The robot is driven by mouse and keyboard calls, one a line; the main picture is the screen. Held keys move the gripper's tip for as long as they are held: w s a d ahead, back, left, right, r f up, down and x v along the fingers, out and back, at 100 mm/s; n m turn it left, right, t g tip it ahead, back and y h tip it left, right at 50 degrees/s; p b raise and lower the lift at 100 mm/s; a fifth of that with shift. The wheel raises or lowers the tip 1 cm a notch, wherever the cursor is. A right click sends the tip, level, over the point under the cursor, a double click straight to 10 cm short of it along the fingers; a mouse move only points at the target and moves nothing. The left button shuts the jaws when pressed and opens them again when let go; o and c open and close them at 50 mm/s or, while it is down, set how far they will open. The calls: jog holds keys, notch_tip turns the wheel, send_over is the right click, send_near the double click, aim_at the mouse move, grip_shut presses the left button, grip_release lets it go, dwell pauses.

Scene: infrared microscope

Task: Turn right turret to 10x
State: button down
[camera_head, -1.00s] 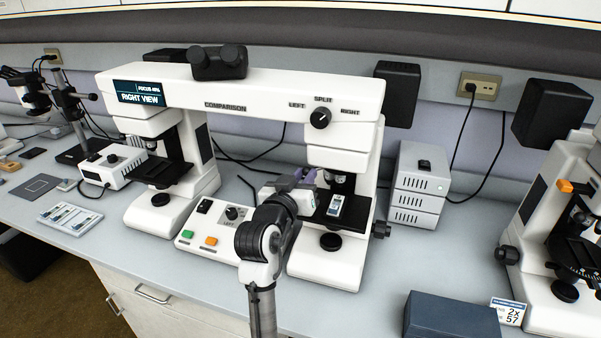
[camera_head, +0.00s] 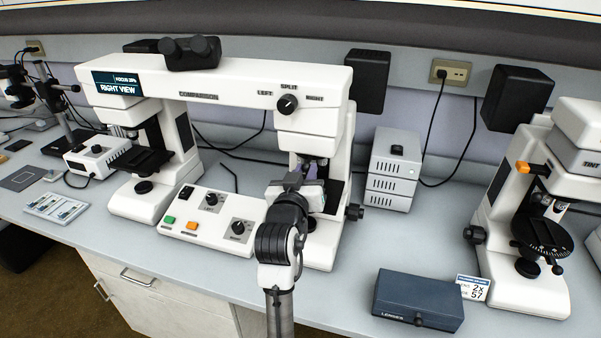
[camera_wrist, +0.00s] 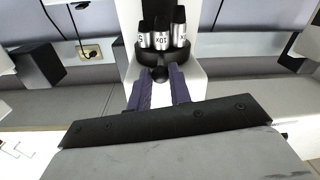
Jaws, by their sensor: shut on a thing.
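The comparison microscope (camera_head: 215,82) has a left and a right stand under one white bridge. In the wrist view its right turret (camera_wrist: 160,52) is a dark ring with several silver-and-black objectives. The middle one (camera_wrist: 162,41) reads 10x, and another beside it is only partly legible. A round black knob (camera_wrist: 158,74) sits at the turret's front, between my purple fingertips. My gripper (camera_wrist: 160,76) is shut on this knob. In the head view my gripper (camera_head: 306,173) is in front of the right stand and hides most of the turret and stage.
A control box (camera_head: 212,220) with knobs and buttons lies left of my arm. A grey stacked unit (camera_head: 395,170) stands right of the microscope. A blue lens box (camera_head: 418,300) and another microscope (camera_head: 535,215) are further right. Bench space before the grey unit is clear.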

jog(key=shift+d, duration=0.4)
jog(key=c, duration=1.3)
grip_release()
jog(key=shift+a, duration=0.15)
